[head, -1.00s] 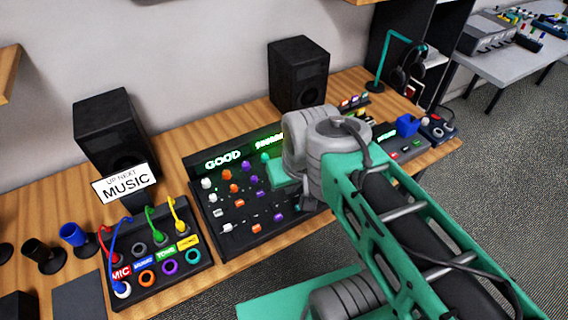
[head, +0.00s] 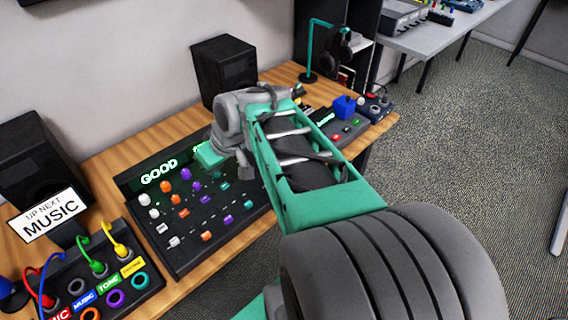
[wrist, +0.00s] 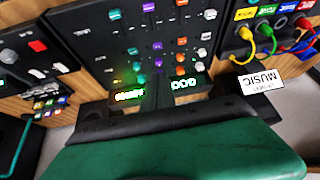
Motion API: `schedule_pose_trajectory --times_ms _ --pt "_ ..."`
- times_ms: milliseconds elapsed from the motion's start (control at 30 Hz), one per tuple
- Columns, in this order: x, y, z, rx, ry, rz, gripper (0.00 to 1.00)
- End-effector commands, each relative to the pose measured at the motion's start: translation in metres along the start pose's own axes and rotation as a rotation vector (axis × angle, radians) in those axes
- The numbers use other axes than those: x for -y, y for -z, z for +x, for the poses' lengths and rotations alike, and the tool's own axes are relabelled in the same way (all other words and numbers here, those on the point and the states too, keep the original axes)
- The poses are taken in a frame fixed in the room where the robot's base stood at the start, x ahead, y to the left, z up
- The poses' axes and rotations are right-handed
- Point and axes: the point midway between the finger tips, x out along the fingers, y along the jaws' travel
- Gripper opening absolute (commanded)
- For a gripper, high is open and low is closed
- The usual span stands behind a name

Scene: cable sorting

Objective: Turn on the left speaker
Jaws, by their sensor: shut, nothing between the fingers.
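The left speaker (head: 40,165) is a black box at the left of the head view, behind a white "UP NEXT MUSIC" sign (head: 48,214). Its lower front is partly hidden by the sign. A second black speaker (head: 224,66) stands farther back to the right. My gripper (head: 208,155) is shut and empty above the back edge of the black mixer (head: 163,250), to the right of its lit "GOOD" display. It is apart from both speakers. Its fingertips are hard to make out. The wrist view shows the mixer (wrist: 157,88) and the sign (wrist: 262,86) upside down.
A patch panel (head: 150,281) with coloured cables lies left of the mixer. A small control box (head: 345,131) with a red button lies to its right. A teal headphone stand (head: 309,50) is at the far end of the wooden desk. Carpet is open at right.

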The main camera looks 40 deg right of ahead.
Motion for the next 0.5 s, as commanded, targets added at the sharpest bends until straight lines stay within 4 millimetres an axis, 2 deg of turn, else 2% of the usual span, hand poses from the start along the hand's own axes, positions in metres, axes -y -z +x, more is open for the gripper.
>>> schedule_pose_trajectory --times_ms 33,67,100,167,200,300,333,400,500 --pt "-0.040 -0.013 0.045 -0.051 0.009 0.021 0.00" --pt "-0.060 -0.012 0.056 -0.093 0.017 0.019 0.00" --pt "-0.089 -0.013 0.069 -0.153 0.025 0.017 0.00" --pt "-0.134 -0.020 0.083 -0.252 0.026 0.018 0.00" --pt "-0.164 -0.027 0.088 -0.322 0.019 0.019 0.00" --pt "-0.230 -0.054 0.087 -0.488 -0.017 0.021 0.00" --pt "-0.245 -0.062 0.084 -0.532 -0.030 0.021 0.00" --pt "-0.272 -0.080 0.074 -0.614 -0.062 0.017 0.00" --pt "-0.292 -0.093 0.061 -0.683 -0.093 0.011 0.00"
